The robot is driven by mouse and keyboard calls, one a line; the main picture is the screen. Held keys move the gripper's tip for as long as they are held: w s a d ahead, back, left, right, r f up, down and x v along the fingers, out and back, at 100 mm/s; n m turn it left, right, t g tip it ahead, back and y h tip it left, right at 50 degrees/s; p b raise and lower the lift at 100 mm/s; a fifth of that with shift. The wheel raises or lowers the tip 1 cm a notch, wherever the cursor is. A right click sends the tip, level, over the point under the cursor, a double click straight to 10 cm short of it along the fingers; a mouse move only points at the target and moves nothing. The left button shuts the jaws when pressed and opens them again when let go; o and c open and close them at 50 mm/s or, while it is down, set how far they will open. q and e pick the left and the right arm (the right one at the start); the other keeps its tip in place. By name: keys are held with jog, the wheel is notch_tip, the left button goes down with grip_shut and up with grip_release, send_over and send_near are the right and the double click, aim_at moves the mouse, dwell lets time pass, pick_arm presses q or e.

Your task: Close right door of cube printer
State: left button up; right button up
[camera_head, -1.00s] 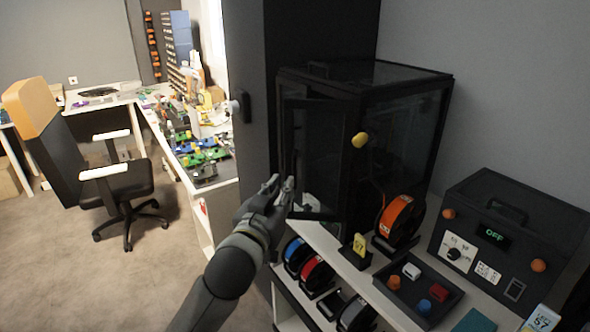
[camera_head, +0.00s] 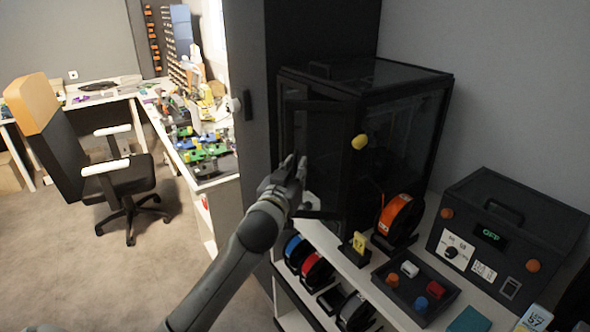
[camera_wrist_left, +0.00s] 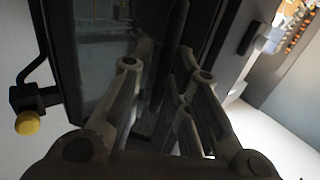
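The cube printer (camera_head: 400,115) is a black-framed box with dark clear panels, standing on the white shelf. A framed door (camera_head: 322,150) on its front stands ajar, angled out from the box. A yellow knob (camera_head: 360,142) sits by the front; it also shows in the wrist view (camera_wrist_left: 27,123). My left gripper (camera_head: 297,165) is at the door's lower left part. In the wrist view my left gripper (camera_wrist_left: 167,72) has its fingers apart, with a dark upright bar (camera_wrist_left: 172,45) between or just behind them. Contact cannot be told. My right gripper is out of view.
A dark cabinet (camera_head: 318,35) stands behind the printer. An orange spool (camera_head: 397,218), a yellow tag stand (camera_head: 358,246), a tray (camera_head: 420,300) and a control box (camera_head: 505,240) are on the shelf to the right. More spools (camera_head: 297,252) lie below.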

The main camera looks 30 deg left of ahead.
pick_arm(q)
grip_shut()
jog(key=shift+w+a, duration=0.1)
jog(key=shift+a, duration=0.05)
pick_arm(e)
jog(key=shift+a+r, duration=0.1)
